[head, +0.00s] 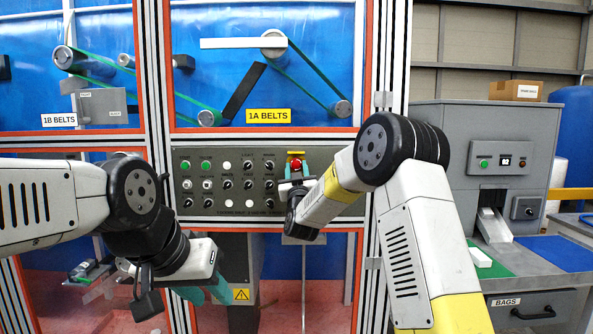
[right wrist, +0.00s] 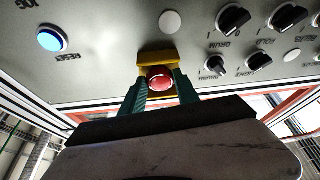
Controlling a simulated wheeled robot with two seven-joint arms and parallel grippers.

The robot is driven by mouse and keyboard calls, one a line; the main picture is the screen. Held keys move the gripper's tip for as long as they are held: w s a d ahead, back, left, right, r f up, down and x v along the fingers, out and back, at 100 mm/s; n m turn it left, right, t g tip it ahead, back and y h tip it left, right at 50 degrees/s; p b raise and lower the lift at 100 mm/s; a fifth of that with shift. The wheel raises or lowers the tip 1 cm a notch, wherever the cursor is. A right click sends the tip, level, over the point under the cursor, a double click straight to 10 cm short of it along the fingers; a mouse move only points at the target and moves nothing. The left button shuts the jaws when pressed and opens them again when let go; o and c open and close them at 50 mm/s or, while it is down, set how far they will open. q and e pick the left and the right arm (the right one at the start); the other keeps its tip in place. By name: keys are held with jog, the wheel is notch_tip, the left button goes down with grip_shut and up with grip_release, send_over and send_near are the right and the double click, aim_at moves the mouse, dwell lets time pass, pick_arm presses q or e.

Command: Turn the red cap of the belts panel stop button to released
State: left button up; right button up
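The belts panel (head: 217,153) is a grey board of knobs and buttons below the yellow 1A BELTS sign. Its stop button has a red cap (head: 296,163) on a yellow base, near the panel's upper right. My right gripper (head: 296,171) is at the button, one teal finger on each side of the cap. In the right wrist view, the red cap (right wrist: 159,78) sits between the fingertips (right wrist: 160,84), which look flush against its sides. The yellow base shows above it. My left gripper (head: 207,291) hangs low, left of the panel's middle, fingers apart and empty.
A blue lit RESET button (right wrist: 51,40) and black knobs (right wrist: 233,18) flank the stop button. Belt guards with red frames stand above the panel. A grey machine (head: 440,130) and a bench with a blue mat (head: 560,252) are on the right.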

grip_shut()
jog(key=shift+a+m+h, duration=0.2)
jog(key=shift+m+h, duration=0.8)
jog(key=shift+m, duration=0.9)
jog(key=shift+a+r+m+h, duration=0.1)
jog(key=shift+m+h, duration=0.55)
jog(key=shift+m, duration=0.7)
jog(key=shift+m+h, duration=0.65)
jog(key=shift+m, duration=0.7)
jog(key=shift+g, duration=0.4)
jog(key=o, duration=0.7)
grip_release()
